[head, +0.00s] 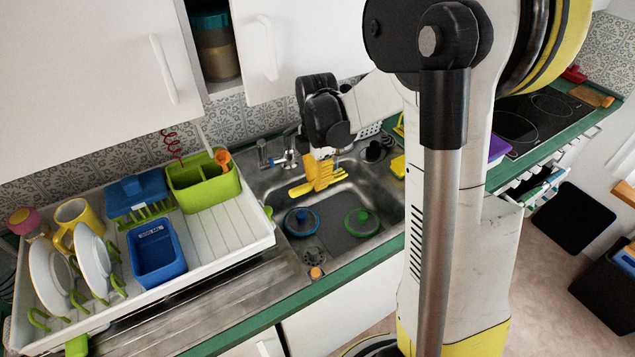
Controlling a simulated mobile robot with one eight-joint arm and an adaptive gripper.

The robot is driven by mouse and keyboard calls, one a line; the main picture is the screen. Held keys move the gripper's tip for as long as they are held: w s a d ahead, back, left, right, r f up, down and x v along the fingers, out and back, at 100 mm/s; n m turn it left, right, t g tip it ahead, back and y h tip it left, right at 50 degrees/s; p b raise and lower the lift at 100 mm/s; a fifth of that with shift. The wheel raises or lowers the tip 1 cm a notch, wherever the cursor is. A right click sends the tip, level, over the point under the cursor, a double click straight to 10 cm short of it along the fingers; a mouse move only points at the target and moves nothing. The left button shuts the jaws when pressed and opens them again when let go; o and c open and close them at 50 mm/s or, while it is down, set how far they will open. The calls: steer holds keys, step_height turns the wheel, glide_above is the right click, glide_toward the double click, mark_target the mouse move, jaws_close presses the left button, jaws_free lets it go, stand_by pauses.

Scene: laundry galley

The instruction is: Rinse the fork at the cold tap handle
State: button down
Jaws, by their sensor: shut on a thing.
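My gripper (321,178) hangs over the metal sink (374,185), with its yellow fingers pointing down. It is shut on the fork (300,190), which is also yellow and lies roughly level across the fingers; its ends stick out to the left and right. The fork is hard to tell apart from the fingers where they meet. The chrome tap fittings (264,153) stand at the back rim of the sink. A handle with a blue mark (289,158), likely the cold tap handle, is left of my gripper. Part of the tap is hidden behind my gripper. I see no running water.
A white drying rack (213,232) on the left holds plates, a yellow mug, a blue tub and a green caddy.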

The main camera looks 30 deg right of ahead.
steer(key=shift+a, duration=0.1)
steer(key=s+a, duration=0.4)
steer(key=s, duration=0.2)
steer(key=shift+s+a, duration=0.2)
steer(key=shift+a, duration=0.15)
stand_by(0.4)
stand_by(1.1)
steer(key=s+a+r+p, duration=0.3)
steer(key=s+r, duration=0.1)
stand_by(0.5)
stand_by(0.6)
